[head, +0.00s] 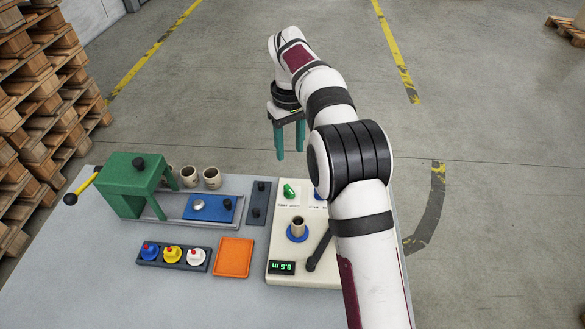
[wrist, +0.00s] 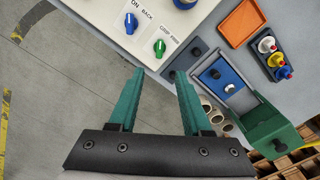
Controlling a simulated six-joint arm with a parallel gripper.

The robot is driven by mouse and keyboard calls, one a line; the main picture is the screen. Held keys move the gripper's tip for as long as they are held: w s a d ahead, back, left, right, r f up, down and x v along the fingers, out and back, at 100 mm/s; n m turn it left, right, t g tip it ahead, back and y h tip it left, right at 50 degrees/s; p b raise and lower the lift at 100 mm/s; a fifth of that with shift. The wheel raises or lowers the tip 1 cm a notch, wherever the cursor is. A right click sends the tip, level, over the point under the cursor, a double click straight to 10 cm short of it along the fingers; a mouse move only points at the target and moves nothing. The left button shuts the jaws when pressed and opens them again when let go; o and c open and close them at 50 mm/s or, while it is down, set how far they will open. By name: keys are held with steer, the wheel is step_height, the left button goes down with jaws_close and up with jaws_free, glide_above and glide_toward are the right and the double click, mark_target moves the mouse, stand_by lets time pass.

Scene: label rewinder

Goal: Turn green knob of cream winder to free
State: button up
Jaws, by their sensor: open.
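The cream winder (head: 280,250) stands at the right of the table, with a lit display, a small roll on a blue hub and a dark lever on its top. Its green knob (head: 289,190) sits at the far left corner of the panel. In the wrist view the green knob (wrist: 160,47) has a pale stripe and small lettering that I cannot read surely. My gripper (head: 290,152) is open and empty, pointing down beyond the winder's far edge. In the wrist view my gripper (wrist: 160,72) has its fingertips apart, with the knob showing beyond the gap between them.
A blue knob (wrist: 131,23) sits beside the green one. Left of the winder are a dark block (head: 258,205), an orange tray (head: 234,257), a green press (head: 125,185), several cups (head: 190,176) and a rack of coloured knobs (head: 172,256). My arm hides the winder's right side.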

mark_target(291, 191)
step_height(291, 191, down, 15)
steer(key=shift+r, duration=0.1)
jaws_close()
stand_by(0.4)
